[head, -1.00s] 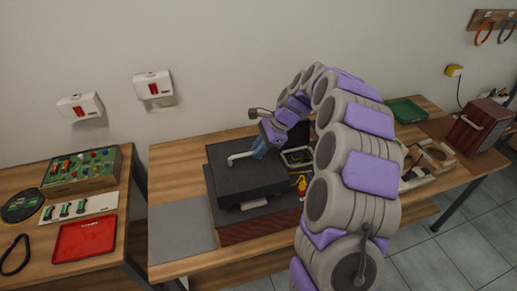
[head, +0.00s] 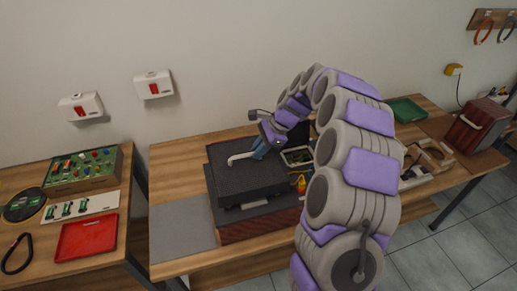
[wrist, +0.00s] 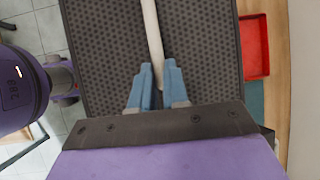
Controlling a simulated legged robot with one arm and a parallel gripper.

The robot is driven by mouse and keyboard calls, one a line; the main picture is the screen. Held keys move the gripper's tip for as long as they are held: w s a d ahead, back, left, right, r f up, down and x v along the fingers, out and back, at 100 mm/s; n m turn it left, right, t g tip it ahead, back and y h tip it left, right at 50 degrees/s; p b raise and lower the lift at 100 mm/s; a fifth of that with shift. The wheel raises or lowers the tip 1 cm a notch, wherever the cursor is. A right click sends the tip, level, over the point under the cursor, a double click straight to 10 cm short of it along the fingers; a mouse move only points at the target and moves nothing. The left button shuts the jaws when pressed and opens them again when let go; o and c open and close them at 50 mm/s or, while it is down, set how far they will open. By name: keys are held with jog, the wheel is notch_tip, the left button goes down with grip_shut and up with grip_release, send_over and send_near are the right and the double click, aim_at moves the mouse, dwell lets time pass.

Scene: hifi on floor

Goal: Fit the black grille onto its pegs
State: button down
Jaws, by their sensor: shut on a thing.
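The black grille (head: 245,180) is a dark perforated panel with a pale bar handle (head: 243,156) across its face. It lies roughly flat over the left part of the hifi (head: 262,226), a dark box with a reddish-brown front. My gripper (head: 262,150) is shut on the handle. In the wrist view, the blue fingers of my gripper (wrist: 158,75) close around the handle (wrist: 153,35), and the grille (wrist: 205,50) fills the middle. The pegs are hidden. I cannot tell whether the grille touches the hifi.
An open bay with green parts (head: 298,157) and a small yellow item (head: 301,184) show right of the grille. A grey mat (head: 180,228) lies left. A red tray (head: 87,237) is on the left table. Wooden pieces (head: 425,160) and a dark red box (head: 480,125) stand right.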

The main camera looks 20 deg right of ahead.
aim_at(259, 161)
jog(key=shift+f, duration=0.2)
jog(key=shift+f, duration=2.55)
jog(key=c, duration=1.1)
grip_release()
jog(key=shift+o, duration=0.2)
jog(key=shift+r, duration=0.1)
jog(key=p+v, duration=0.4)
jog(key=v, duration=1.3)
jog(key=shift+d, duration=0.15)
notch_tip(259, 161, up, 8)
jog(key=p, duration=0.6)
